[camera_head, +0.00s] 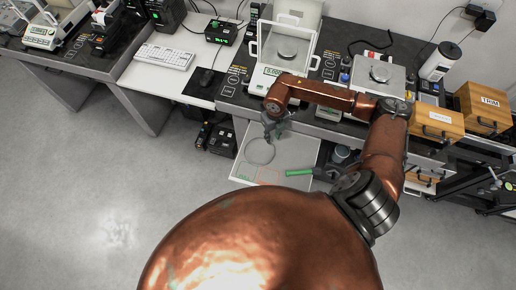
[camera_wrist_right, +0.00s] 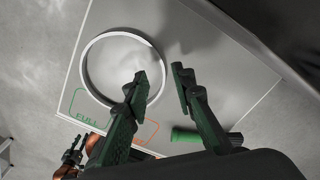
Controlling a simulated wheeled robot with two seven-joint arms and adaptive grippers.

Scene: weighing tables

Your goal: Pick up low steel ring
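The low steel ring is a thin, wide hoop (camera_wrist_right: 86,72) lying on a pale grey board (camera_wrist_right: 222,62); it also shows in the head view (camera_head: 247,157). My right gripper (camera_wrist_right: 159,74) is open and empty above the ring's right side. In the wrist view one fingertip overlaps the inside of the ring and the other lies outside, so the right rim passes between them. I cannot tell the height gap. A dark, copper-jointed part at the lower left of the wrist view looks like my left gripper (camera_wrist_right: 72,155), small and unclear.
A green-handled tool (camera_head: 299,173) lies near the board's right side. The board has green and orange outlines. Behind it stands a table with a glass-walled balance (camera_head: 265,77) and a second scale (camera_head: 379,73). Wooden drawers (camera_head: 436,122) stand at right. The floor at left is clear.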

